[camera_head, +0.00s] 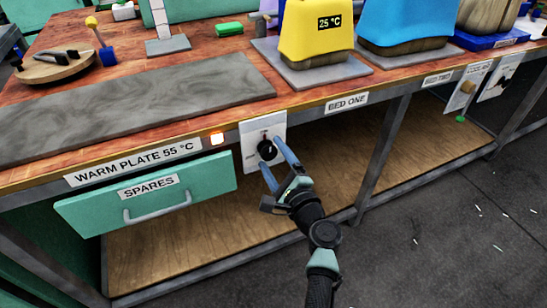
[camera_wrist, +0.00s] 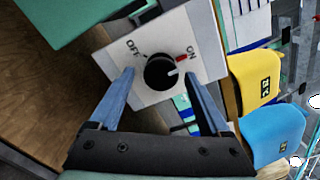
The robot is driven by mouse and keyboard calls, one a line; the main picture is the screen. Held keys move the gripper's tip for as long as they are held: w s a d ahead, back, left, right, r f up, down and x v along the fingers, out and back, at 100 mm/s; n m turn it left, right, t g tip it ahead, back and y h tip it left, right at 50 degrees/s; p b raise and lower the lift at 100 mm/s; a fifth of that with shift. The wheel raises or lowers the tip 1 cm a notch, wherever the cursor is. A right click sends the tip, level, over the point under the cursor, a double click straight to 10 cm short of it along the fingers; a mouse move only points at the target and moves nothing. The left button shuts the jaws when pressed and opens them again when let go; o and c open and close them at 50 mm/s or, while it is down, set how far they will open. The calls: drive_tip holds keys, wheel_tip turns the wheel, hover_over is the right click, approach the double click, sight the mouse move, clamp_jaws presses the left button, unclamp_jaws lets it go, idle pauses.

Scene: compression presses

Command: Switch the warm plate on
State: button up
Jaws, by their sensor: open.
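The warm plate's black round knob (camera_head: 266,149) sits on a white switch plate (camera_head: 249,131) on the bench front. In the wrist view the knob (camera_wrist: 160,73) lies between the OFF print (camera_wrist: 132,47) and the red-marked ON print (camera_wrist: 191,54). A small pale mark shows on the knob's right side, nearer ON than OFF. My gripper (camera_head: 271,155) is open with one blue finger on each side of the knob. I cannot tell whether the fingers touch it. The grey warm plate (camera_head: 140,105) lies on the bench.
A green SPARES drawer (camera_head: 150,195) is left of the switch, below the WARM PLATE 55 °C label (camera_head: 132,163). A yellow press cover (camera_head: 317,35) reading 25 °C and a blue one (camera_head: 405,22) stand above right. The lower shelf (camera_head: 190,245) looks empty.

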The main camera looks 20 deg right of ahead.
drive_tip(key=s+p, duration=0.2)
drive_tip(key=s, duration=1.1)
drive_tip(key=shift+d, duration=0.25)
